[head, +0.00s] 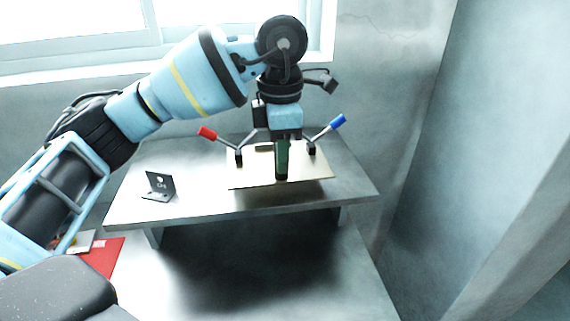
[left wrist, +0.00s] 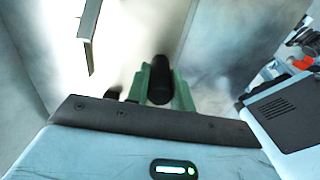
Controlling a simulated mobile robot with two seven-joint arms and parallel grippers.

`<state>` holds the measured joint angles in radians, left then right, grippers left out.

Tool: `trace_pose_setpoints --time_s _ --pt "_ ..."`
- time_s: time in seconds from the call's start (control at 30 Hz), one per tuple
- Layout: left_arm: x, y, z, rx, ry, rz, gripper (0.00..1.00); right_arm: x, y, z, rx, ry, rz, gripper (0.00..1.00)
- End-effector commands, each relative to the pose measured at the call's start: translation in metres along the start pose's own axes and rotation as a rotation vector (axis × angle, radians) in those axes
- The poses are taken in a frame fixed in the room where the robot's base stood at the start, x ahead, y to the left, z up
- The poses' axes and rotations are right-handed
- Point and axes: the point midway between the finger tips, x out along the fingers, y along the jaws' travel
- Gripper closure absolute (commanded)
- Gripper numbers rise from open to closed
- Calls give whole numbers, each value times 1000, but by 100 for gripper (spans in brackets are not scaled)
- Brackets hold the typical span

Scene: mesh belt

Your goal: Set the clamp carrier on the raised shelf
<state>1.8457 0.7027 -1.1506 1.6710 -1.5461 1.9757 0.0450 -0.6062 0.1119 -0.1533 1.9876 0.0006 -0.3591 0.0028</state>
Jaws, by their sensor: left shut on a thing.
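The clamp carrier (head: 242,178) is a flat beige plate in the head view, with a red-handled clamp on its left and a blue-handled clamp on its right. My left gripper (head: 282,174) points down over its middle, its green fingers shut on the carrier's dark upright grip. In the left wrist view the grip (left wrist: 160,82) shows between the fingers. The plate lies over the right half of the grey raised shelf (head: 212,205) and looks level. I cannot tell whether it touches the shelf or hangs slightly above. My right gripper is not in view.
A small black sign (head: 159,185) stands on the shelf left of the carrier. A red sheet (head: 103,257) lies lower left, under my left arm. A wall is close on the shelf's right; a window is behind. Bare shelf shows between sign and carrier.

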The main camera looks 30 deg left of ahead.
Motion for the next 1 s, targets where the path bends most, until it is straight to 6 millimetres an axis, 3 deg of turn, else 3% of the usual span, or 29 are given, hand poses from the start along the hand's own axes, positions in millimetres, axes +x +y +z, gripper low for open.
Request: trace_pose_setpoints --time_s 0.43,0.7,0.9,0.93,1.0 --pt "0 12 10 -2 -2 3 100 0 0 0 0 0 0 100" --pt "33 12 9 -1 -2 4 100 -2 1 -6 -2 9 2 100" --pt "35 12 10 -1 -2 3 100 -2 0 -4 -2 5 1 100" --pt "36 12 10 -1 0 1 76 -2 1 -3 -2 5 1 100" --pt "36 12 10 -1 0 1 66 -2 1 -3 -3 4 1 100"
